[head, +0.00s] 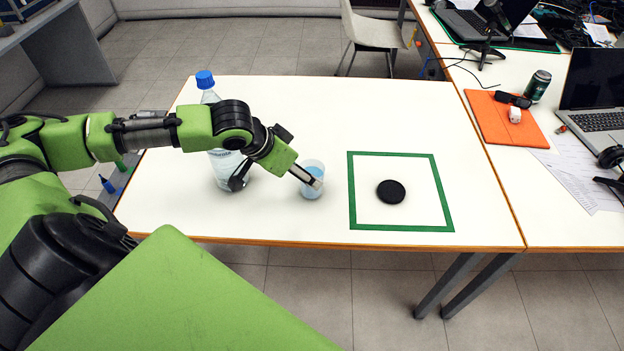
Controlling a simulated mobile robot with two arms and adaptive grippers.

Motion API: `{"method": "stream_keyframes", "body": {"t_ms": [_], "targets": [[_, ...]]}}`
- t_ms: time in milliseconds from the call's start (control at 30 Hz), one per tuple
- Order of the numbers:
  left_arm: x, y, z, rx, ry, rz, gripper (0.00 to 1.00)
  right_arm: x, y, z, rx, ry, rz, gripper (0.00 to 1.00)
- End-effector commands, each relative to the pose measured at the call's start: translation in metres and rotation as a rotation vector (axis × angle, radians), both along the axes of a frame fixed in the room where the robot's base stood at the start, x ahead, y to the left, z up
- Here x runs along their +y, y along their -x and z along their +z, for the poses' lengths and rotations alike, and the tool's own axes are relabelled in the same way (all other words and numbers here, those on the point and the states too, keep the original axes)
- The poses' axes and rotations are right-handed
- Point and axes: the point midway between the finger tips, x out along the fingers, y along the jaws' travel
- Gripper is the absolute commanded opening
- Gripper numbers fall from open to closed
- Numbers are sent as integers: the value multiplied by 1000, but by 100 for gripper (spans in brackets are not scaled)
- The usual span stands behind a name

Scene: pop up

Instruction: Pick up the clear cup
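The clear cup (312,190) stands upright on the white table, left of the green square, and looks faintly blue. My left gripper (308,178) reaches in from the left. Its tip overlaps the cup's upper part in the head view, and I cannot tell whether it touches the cup or is above or in front of it. The fingers are seen too edge-on to tell open from shut. My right gripper is not in view.
A clear bottle with a blue cap (205,80) stands behind my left forearm, partly hidden. A black disc (391,191) lies inside a green square outline (351,190). The table's back middle is clear. A side table with an orange folder (490,125) and laptops adjoins at right.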

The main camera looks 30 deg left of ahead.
Motion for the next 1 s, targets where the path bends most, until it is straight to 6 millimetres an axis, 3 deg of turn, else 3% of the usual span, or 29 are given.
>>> {"method": "stream_keyframes", "body": {"t_ms": [200, 600, 867, 1000], "targets": [[-3, -9, -15, 1, -1, -1, 65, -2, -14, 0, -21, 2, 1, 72], [-10, -34, -55, 1, 1, -1, 65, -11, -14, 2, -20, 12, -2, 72], [-10, -35, -58, 1, -1, -2, 65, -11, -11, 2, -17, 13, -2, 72], [-10, -35, -58, 2, -2, -2, 33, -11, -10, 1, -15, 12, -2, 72]]}}
